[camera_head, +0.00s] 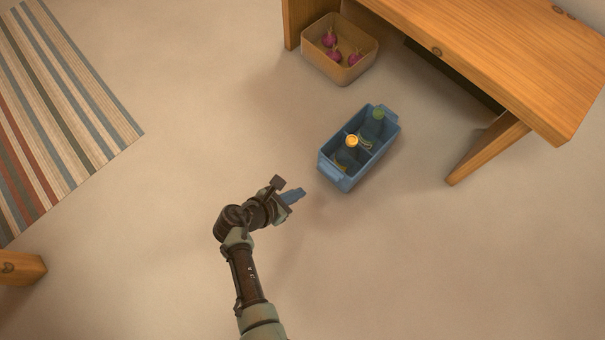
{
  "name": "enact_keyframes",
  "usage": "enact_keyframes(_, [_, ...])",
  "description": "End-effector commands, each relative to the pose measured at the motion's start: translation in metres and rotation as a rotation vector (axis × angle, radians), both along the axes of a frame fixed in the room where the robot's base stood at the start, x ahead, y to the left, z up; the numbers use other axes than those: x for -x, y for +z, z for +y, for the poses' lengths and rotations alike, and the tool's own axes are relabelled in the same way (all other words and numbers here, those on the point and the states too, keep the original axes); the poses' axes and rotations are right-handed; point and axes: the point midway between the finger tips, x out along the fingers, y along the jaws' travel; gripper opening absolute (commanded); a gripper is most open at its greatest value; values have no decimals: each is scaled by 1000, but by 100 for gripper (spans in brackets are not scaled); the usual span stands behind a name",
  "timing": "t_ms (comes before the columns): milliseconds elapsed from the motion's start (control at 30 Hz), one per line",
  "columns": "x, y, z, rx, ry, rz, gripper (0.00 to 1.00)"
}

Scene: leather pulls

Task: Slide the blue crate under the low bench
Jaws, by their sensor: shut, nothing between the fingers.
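The blue crate (347,182) stands upright on the floor, in front of the low bench (470,50) and clear of its top. It has a handle at each end and holds a bottle with a yellow cap (351,141) and a bottle with a green cap (378,115). The bench is orange wood, with a leg at the left and a slanted leg at the right. My gripper (299,193) is shut and empty, to the lower left of the crate's near end, with a small gap between them. The space under the bench is partly hidden by its top.
A tan bin (340,76) with several purple-red onions stands by the bench's left leg. A dark, flat shape (455,77) shows under the bench. A striped rug (60,110) lies at the left, and a wooden piece (20,268) juts in at the lower left. The floor around the crate is clear.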

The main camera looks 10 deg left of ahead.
Motion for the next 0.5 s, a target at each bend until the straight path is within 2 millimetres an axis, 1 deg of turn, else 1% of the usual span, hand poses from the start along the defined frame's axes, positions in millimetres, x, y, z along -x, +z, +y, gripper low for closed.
enact_keyframes(33, [-5, -12, -4, -2, -4, -2, 0])
enact_keyframes(100, [-12, -21, -9, -2, -4, -2, 0])
enact_keyframes(500, [-49, -67, -37, -4, -4, -3, 0])
